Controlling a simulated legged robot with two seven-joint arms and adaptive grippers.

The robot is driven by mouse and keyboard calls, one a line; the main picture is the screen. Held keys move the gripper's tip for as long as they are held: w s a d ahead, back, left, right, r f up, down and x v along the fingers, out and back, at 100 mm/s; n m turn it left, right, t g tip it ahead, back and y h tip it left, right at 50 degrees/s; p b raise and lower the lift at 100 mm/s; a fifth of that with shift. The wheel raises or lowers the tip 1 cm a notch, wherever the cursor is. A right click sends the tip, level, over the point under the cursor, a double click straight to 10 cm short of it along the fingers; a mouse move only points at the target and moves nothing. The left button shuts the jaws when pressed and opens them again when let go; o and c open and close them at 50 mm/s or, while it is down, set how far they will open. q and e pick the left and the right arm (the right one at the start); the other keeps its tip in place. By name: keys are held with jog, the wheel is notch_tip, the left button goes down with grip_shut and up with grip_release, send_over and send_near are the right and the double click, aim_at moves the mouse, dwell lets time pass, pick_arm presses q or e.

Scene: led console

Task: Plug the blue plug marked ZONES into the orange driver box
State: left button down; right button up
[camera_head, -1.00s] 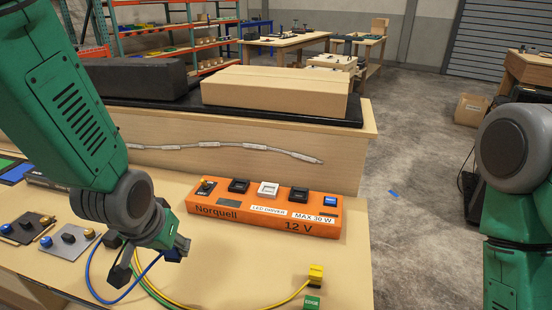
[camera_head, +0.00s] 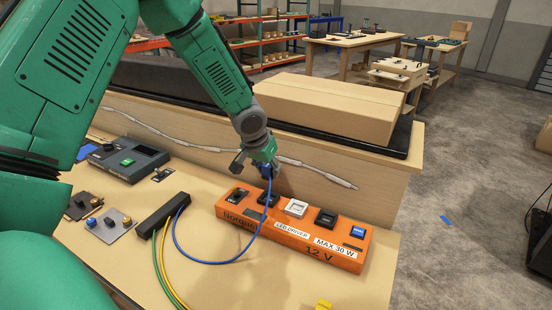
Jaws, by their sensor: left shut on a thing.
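The orange driver box (camera_head: 290,238) lies on the bench, with a row of sockets on top: two black ones at the left, a white one (camera_head: 296,207), another black one (camera_head: 326,217) and a blue-marked one (camera_head: 362,231) at the right end. My left gripper (camera_head: 264,169) is above the back left part of the box, over the second black socket (camera_head: 268,198). It is shut on the blue plug (camera_head: 266,172), which is mostly hidden by the fingers; its marking cannot be read. The blue cable (camera_head: 200,261) hangs from the plug. My right gripper is out of view.
The blue, green and yellow cables leave a black block (camera_head: 163,214) left of the box. A yellow plug (camera_head: 323,304) shows at the bottom edge. A grey console (camera_head: 128,159) and small knob plates (camera_head: 103,229) are left. A raised shelf with a cardboard box (camera_head: 330,108) stands behind.

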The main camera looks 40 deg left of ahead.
aim_at(271, 195)
pick_arm(q)
jog(key=shift+w+a, duration=0.15)
jog(key=shift+a, duration=0.25)
jog(key=shift+d+r, duration=0.1)
jog(key=shift+r, duration=0.05)
jog(key=shift+w+d+b, duration=0.1)
jog(key=shift+d+b, duration=0.2)
jog(key=shift+d, duration=0.15)
jog(key=shift+f, duration=0.4)
jog(key=shift+f+b, duration=0.4)
jog(key=shift+b, duration=0.2)
jog(key=f+b, duration=0.1)
jog(key=f, duration=0.1)
jog(key=a+f+b, duration=0.1)
jog(key=b, duration=0.1)
jog(key=shift+a+f, duration=0.15)
jog(key=shift+f, duration=0.2)
jog(key=shift+d+f+b, duration=0.2)
jog(key=shift+f+b, duration=0.25)
jog(key=shift+f, duration=0.05)
jog(key=shift+d+f+b, duration=0.2)
jog(key=shift+f+b, duration=0.2)
jog(key=shift+f, duration=0.1)
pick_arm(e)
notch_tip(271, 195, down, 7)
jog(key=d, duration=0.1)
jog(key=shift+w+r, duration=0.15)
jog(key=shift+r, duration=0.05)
